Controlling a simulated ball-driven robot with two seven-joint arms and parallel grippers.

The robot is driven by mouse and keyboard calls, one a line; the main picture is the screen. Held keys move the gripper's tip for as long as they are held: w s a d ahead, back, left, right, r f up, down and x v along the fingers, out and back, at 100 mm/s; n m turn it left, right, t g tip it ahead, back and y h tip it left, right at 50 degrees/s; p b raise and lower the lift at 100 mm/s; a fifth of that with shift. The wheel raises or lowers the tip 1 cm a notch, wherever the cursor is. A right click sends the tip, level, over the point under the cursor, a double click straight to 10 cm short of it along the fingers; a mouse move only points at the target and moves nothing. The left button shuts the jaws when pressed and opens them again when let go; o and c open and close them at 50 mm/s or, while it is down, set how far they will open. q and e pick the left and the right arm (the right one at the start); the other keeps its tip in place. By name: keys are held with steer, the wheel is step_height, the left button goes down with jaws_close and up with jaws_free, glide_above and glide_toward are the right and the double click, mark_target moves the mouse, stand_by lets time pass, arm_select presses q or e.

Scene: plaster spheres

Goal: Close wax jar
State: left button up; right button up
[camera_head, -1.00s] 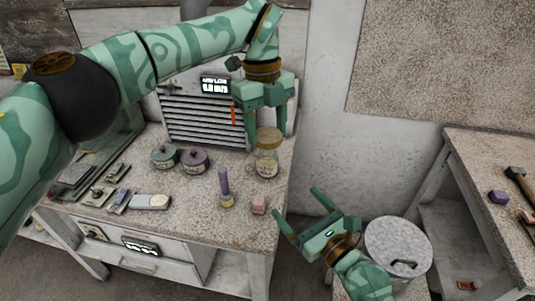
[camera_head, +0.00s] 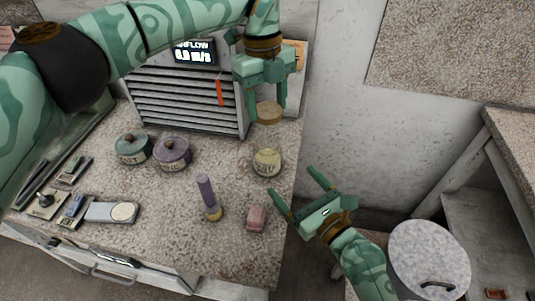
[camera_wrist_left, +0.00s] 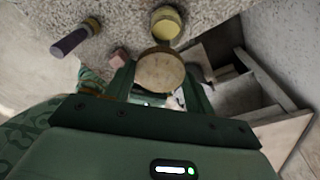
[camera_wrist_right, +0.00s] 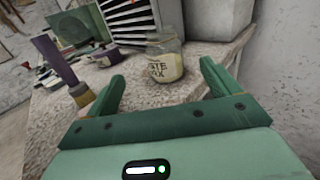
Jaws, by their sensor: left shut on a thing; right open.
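The wax jar (camera_head: 267,163) is clear glass with pale yellow wax and stands upright near the bench's right edge. Its open mouth shows in the left wrist view (camera_wrist_left: 167,24), and its label faces the right wrist view (camera_wrist_right: 164,66). My left gripper (camera_head: 267,115) is shut on a round tan lid (camera_head: 268,111), held above the jar and apart from it. The lid also shows between the fingers in the left wrist view (camera_wrist_left: 160,73). My right gripper (camera_head: 293,183) is open and empty, to the right of the jar and lower in the picture, past the bench edge.
A purple-handled brush (camera_head: 207,195) and a pink block (camera_head: 257,218) stand in front of the jar. A green pot (camera_head: 132,149) and a purple pot (camera_head: 172,153) stand left. A louvred airflow unit (camera_head: 185,98) is behind. A lidded bin (camera_head: 428,255) is at lower right.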

mark_target(267, 155)
arm_select(q)
steer(key=shift+w+f+b, duration=0.2)
steer(key=shift+w+f, duration=0.05)
steer(key=shift+f, duration=0.2)
steer(key=shift+w+f+b, duration=0.2)
steer(key=shift+f, duration=0.25)
steer(key=shift+w+f, duration=0.1)
steer(key=shift+w, duration=0.1)
arm_select(e)
steer(key=shift+w+f, duration=0.25)
steer(key=shift+f, duration=0.25)
steer(key=shift+w+f, duration=0.25)
steer(key=shift+f, duration=0.2)
arm_select(q)
steer(key=shift+s, duration=0.15)
arm_select(e)
steer(key=x, duration=1.2)
steer(key=c, duration=1.5)
arm_select(q)
steer(key=shift+f, duration=2.4)
arm_select(e)
steer(key=shift+o, duration=0.2)
